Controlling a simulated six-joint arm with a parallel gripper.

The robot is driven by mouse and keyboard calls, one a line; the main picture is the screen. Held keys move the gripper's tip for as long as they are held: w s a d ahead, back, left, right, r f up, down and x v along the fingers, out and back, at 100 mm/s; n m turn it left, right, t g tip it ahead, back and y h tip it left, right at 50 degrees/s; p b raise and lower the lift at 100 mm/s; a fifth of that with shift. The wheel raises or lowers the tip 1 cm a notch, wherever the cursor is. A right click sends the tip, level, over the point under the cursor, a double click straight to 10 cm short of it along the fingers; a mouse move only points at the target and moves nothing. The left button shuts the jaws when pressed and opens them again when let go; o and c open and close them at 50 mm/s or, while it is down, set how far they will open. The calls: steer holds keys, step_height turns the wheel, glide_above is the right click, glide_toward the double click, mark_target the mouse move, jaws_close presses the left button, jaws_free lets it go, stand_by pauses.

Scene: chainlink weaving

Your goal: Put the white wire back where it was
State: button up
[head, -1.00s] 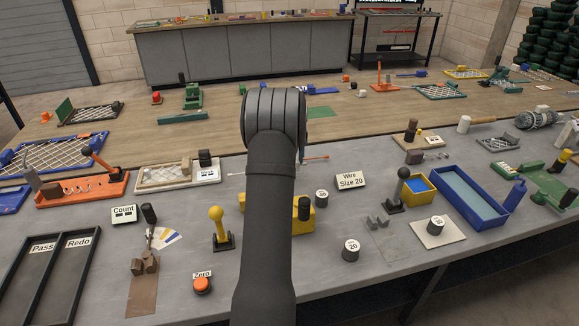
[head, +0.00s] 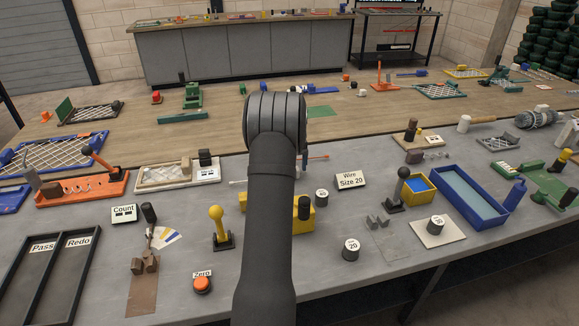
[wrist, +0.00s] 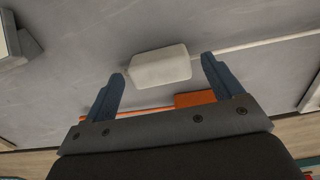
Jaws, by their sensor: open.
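In the wrist view my gripper (wrist: 165,70) is open. Its two blue fingers stand on either side of a white block (wrist: 160,67), with a gap visible at the left finger. In the head view a short end of the white wire (head: 237,183) shows left of my arm. My arm hides the block there, and only a bit of a blue finger (head: 304,163) shows. An orange block (wrist: 195,98) lies close by, partly behind my gripper's body.
An orange rod (head: 318,157) shows right of my arm. The Wire Size 20 sign (head: 350,180) stands to the right. A yellow block (head: 304,225) is nearer, partly behind my arm. A white-framed mesh panel (head: 178,174) lies left.

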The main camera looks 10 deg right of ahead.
step_height(320, 180, up, 12)
steer(key=shift+r, duration=0.15)
stand_by(0.3)
step_height(320, 180, down, 12)
steer(key=shift+r, duration=1.7)
